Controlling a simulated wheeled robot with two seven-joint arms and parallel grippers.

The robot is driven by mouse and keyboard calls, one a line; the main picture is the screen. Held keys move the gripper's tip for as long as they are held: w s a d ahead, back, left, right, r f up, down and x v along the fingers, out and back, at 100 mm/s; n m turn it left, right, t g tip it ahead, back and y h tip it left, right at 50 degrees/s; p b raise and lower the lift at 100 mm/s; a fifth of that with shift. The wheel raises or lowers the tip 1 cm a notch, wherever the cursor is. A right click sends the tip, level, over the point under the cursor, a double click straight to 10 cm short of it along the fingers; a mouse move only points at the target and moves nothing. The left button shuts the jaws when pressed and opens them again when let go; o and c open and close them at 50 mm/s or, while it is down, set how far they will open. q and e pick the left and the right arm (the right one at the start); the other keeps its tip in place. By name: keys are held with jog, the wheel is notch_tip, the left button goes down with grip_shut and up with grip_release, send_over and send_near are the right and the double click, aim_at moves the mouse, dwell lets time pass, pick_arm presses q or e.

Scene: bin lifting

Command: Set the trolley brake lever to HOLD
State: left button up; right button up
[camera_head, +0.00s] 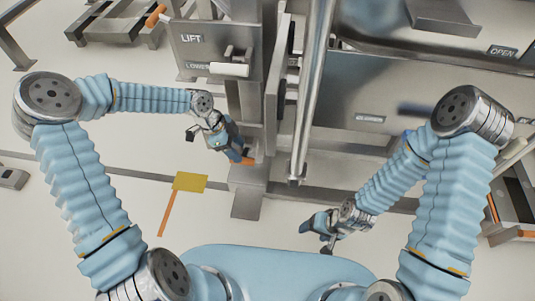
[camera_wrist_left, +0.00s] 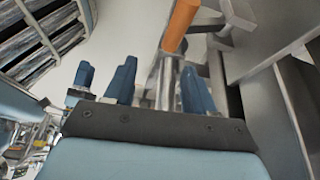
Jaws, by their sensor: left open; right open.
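My left gripper (camera_head: 236,150) is low beside the grey metal post of the machine, next to a small orange-tipped part (camera_head: 248,161). In the left wrist view, an orange grip on a metal rod (camera_wrist_left: 181,24) stands just ahead of the blue fingers, and the rod runs down between them. It appears to be the brake lever; no HOLD marking is readable. The left gripper (camera_wrist_left: 157,88) is open and not closed on the rod; whether a finger touches it I cannot tell. My right gripper (camera_head: 322,226) is open and empty, away from the lever.
A panel marked LIFT (camera_head: 191,38) has a white handle (camera_head: 230,69) above my left gripper. A vertical metal pole (camera_head: 312,100) stands between my arms. A yellow plate with an orange strip (camera_head: 190,182) is on the pale floor. Open floor lies to the left.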

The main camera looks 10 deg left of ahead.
aim_at(252, 164)
pick_arm(q)
jog(key=shift+w+a+r+m, duration=0.35)
jog(key=shift+w+a+m, duration=0.2)
jog(key=shift+w, duration=0.25)
jog(key=shift+w+f+y, duration=0.1)
jog(key=shift+f+y, duration=0.1)
jog(key=shift+y, duration=0.1)
jog(key=x, duration=1.3)
jog(key=shift+d+b, duration=0.15)
jog(key=shift+b, duration=0.25)
jog(key=shift+r, duration=0.1)
grip_shut()
